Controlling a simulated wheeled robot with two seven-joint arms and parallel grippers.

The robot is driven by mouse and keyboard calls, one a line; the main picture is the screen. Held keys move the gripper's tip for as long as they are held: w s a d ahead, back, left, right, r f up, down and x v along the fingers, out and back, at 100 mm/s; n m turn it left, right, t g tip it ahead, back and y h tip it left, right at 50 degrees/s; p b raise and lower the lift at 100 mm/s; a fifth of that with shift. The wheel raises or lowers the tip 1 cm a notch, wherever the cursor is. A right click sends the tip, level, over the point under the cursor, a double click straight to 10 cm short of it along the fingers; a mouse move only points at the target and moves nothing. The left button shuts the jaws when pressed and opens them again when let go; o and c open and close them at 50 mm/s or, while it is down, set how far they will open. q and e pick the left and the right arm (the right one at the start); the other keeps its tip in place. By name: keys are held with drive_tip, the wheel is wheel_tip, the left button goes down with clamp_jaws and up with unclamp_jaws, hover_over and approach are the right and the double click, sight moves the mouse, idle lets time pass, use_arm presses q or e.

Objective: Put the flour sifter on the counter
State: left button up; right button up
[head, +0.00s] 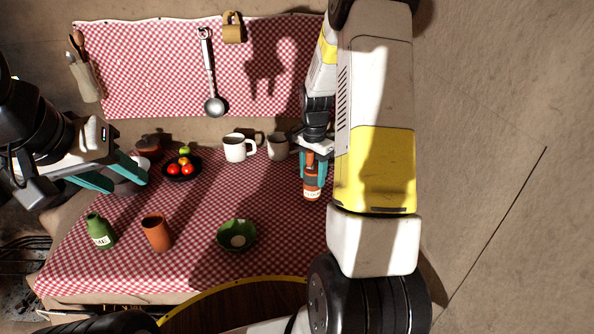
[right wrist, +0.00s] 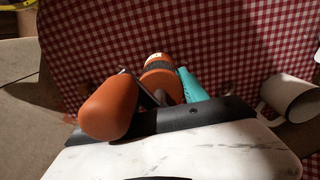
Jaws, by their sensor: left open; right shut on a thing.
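The flour sifter (head: 312,189) appears as an orange-brown body with a pale label, at the right side of the checked counter (head: 205,265). My right gripper (head: 314,178) is shut on it from above. In the right wrist view the orange body (right wrist: 160,78) with a dark band lies between the fingers, and a rounded orange part (right wrist: 110,106) sits close to the camera. I cannot tell whether the sifter touches the cloth. My left gripper (head: 127,184) is open over the counter's left side, beside a partly hidden pale vessel (head: 140,163).
A white mug (head: 238,148) and a grey mug (head: 277,148) stand at the back. A dark bowl of fruit (head: 182,170) stands left of them. A green bottle (head: 100,231), terracotta cup (head: 157,232) and green bowl (head: 237,235) line the front. The cloth's middle is clear.

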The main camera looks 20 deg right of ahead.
sight(312, 183)
drive_tip(key=shift+f, duration=1.75)
drive_tip(key=shift+f, duration=0.15)
drive_tip(key=o, duration=1.5)
